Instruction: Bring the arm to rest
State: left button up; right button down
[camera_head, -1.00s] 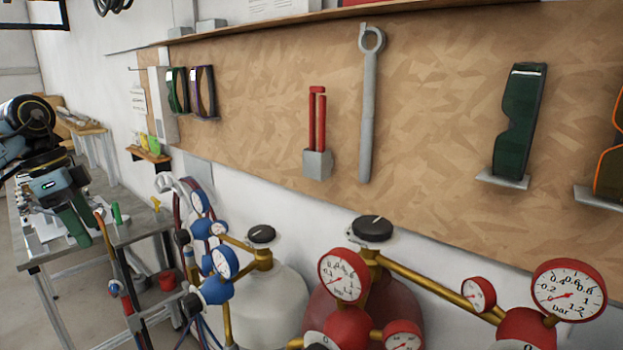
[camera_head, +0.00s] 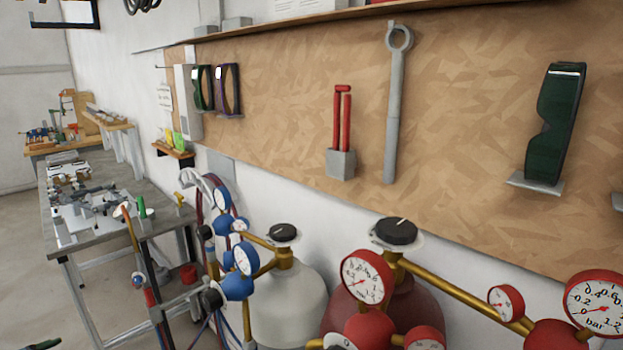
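A small dark piece with a greenish tip shows at the bottom left edge, probably the end of my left gripper (camera_head: 42,344). Almost all of it is cut off by the frame, so its fingers cannot be judged. It is low, over the floor, in front of the metal workbench (camera_head: 70,247) and apart from it. My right gripper is not in view.
Small metal parts (camera_head: 92,207) lie on the workbench. Gas cylinders, one white (camera_head: 285,310) and one red, stand in front with red gauges (camera_head: 367,277) and blue regulators. A wooden tool board (camera_head: 460,120) covers the wall. Floor at the left is clear.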

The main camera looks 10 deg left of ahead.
pick_arm(q)
jog(key=s+a+f+n+g+y, duration=0.1)
jog(key=s+a+f+g+y, duration=0.3)
jog(key=s, duration=0.8)
jog(key=s+a+f+g+y, duration=0.1)
jog(key=s+a+f+g, duration=0.2)
jog(key=s+a, duration=0.65)
jog(key=s+a+f+n+g+y, duration=0.1)
jog(key=s+a+f+g+y, duration=0.2)
jog(key=s, duration=1.1)
jog(key=s+d+f+n+h, duration=0.1)
jog(key=s+d+f+h, duration=0.15)
jog(key=d+f, duration=0.8)
jog(key=s+d+f+n+h, duration=0.1)
jog(key=s+d+f+h, duration=0.15)
jog(key=d+f, duration=0.85)
jog(key=d+f+h+b, duration=0.1)
jog(key=d+f, duration=0.1)
jog(key=d, duration=0.9)
jog(key=s+d+f+n+h+b, duration=0.1)
jog(key=d+f, duration=0.1)
jog(key=d, duration=1)
jog(key=s+d+f+h+b, duration=0.1)
jog(key=d+f, duration=0.2)
jog(key=d, duration=0.9)
jog(key=shift+s+g+h, duration=0.15)
jog(key=shift+g+h, duration=0.25)
